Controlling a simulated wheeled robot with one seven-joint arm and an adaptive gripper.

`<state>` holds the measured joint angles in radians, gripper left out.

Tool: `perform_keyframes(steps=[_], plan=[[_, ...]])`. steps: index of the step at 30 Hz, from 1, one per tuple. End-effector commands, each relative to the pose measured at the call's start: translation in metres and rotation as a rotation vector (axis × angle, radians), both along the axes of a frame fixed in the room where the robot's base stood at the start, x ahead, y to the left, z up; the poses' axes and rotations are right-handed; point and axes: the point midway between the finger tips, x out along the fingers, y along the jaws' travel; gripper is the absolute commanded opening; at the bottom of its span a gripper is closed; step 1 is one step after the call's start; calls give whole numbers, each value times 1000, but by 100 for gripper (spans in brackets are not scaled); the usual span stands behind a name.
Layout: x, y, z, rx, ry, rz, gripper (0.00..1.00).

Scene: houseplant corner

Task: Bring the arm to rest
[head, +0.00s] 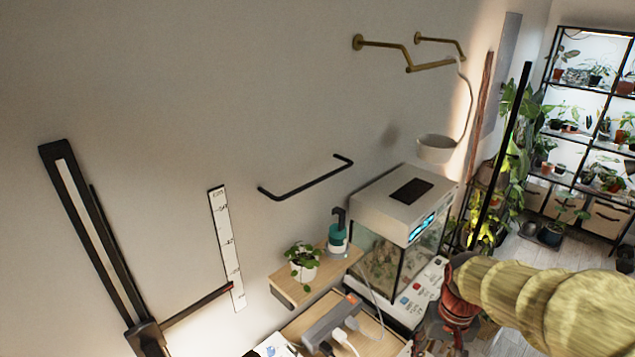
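My arm comes in from the lower right, in a pale yellow ribbed sleeve with a red section at the wrist. My gripper (432,338) is at the bottom edge, right of the middle, pointing down and partly cut off. It is small and dark here, and its fingers cannot be made out clearly. It appears close to the front of a panel with buttons (412,300) below the glass tank. I cannot tell whether it touches anything.
A glass tank (385,262) with a white lid stands against the wall. Left of it are a wooden shelf (290,287) with a potted plant (303,264) and teal bottle (338,238), and a power strip (330,322) with plugs. A white pot (435,150) hangs above. Plant racks (590,130) stand far right.

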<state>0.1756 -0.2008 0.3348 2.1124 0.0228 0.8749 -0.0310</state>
Motion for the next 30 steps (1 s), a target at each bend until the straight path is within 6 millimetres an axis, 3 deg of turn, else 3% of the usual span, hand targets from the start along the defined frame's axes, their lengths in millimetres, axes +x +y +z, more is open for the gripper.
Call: perform_keyframes(steps=[6,15,23,30], plan=[[-46,22,38,-25,-114,32,42],[-96,45,75,-50,-306,96,42],[-109,58,105,-56,-453,139,42],[-110,62,108,-54,-469,152,42]])
